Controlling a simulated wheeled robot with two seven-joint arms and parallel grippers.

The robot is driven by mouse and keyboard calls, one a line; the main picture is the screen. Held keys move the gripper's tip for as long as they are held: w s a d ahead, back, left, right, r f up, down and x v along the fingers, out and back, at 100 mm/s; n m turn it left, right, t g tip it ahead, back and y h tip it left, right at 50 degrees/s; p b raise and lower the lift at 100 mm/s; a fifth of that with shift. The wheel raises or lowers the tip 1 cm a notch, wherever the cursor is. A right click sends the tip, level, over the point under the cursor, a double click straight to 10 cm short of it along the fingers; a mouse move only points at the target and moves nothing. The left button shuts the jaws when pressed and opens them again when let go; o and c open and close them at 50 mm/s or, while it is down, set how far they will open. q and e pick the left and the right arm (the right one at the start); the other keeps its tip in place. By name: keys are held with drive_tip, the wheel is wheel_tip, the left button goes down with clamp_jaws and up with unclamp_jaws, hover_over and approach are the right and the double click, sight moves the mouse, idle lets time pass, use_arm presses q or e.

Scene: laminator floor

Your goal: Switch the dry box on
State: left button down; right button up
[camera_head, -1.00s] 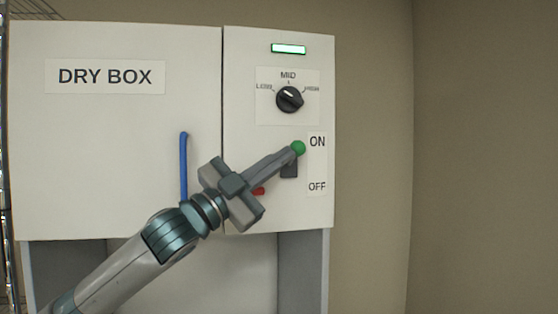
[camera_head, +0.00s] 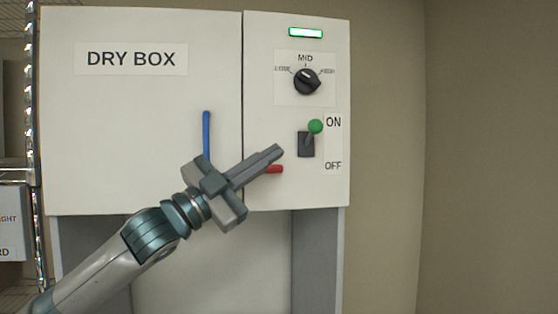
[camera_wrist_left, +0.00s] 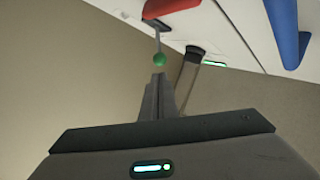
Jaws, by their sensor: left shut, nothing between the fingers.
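The dry box (camera_head: 140,130) is a white cabinet with a panel on its right side. The switch lever has a green ball (camera_head: 315,126) and tilts up beside the ON label (camera_head: 334,122), above OFF. A green lamp (camera_head: 305,33) is lit at the panel top. My left gripper (camera_head: 279,151) is shut and empty, just left of the lever and apart from it. In the left wrist view the green ball (camera_wrist_left: 159,60) is just beyond the fingertips (camera_wrist_left: 158,77). My right gripper is not in view.
A black knob (camera_head: 306,82) points near MID above the switch. A blue handle (camera_head: 206,135) stands on the door, and a red handle (camera_head: 272,169) shows partly behind my left gripper. A wire rack (camera_head: 36,150) is at the far left. The wall at right is clear.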

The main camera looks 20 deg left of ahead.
use_arm(q)
drive_tip(key=v, duration=0.1)
drive_tip(key=b+v, duration=0.1)
drive_tip(key=v, duration=0.1)
drive_tip(key=b+v, duration=0.1)
drive_tip(key=v, duration=0.1)
drive_tip(key=shift+s+r, duration=0.3)
drive_tip(key=shift+s, duration=0.15)
drive_tip(key=shift+s, duration=0.1)
